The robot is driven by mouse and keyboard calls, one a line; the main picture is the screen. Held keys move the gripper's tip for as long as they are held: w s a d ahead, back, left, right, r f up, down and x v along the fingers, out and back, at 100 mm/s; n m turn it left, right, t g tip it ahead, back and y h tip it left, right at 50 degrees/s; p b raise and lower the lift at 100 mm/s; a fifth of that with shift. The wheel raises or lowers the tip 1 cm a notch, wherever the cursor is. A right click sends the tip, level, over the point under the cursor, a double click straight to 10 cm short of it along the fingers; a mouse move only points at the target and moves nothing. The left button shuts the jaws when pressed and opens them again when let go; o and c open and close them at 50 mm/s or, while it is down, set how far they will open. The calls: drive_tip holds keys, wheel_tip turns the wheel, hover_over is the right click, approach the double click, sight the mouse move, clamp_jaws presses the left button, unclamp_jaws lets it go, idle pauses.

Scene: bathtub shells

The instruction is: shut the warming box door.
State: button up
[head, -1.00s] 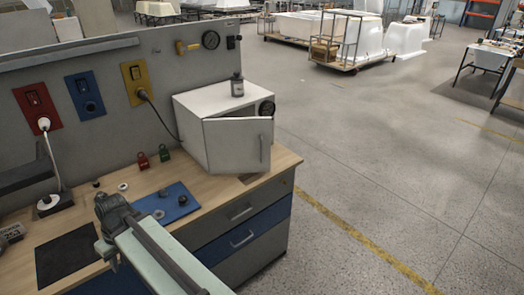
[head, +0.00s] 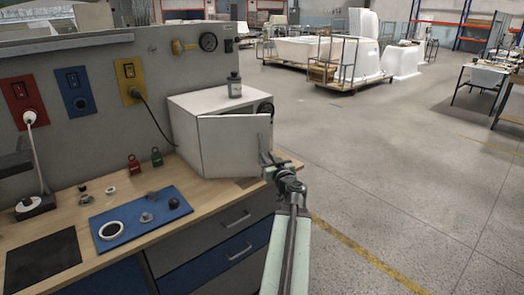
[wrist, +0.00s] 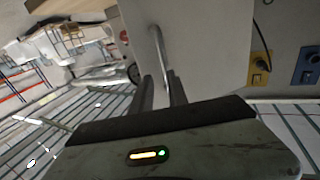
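The white warming box (head: 205,104) stands on the wooden bench. Its door (head: 230,143) is ajar, with its right, handle side swung out from the front. My gripper (head: 268,160) is at the right part of the door, by the handle. In the wrist view, the curved metal door handle (wrist: 158,45) runs down toward the gap between the fingers of my gripper (wrist: 161,92). The fingers are apart. I cannot tell whether they touch the handle, whose lower end is hidden.
A bottle (head: 234,86) stands on top of the box. A blue mat (head: 125,207) with small parts lies on the bench to the left, near red and green padlocks (head: 134,164). The floor (head: 390,170) right of the bench is clear.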

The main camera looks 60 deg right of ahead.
sight(260, 148)
drive_tip(key=x, duration=0.7)
drive_tip(key=shift+w+d, duration=0.15)
drive_tip(key=shift+w, duration=0.2)
clamp_jaws()
idle(0.8)
drive_tip(key=shift+c, duration=2.1)
unclamp_jaws()
drive_tip(key=o, duration=0.4)
drive_tip(key=shift+s, duration=0.15)
drive_tip(key=v, duration=0.7)
drive_tip(key=shift+s+a, duration=0.25)
drive_tip(key=shift+a, duration=0.05)
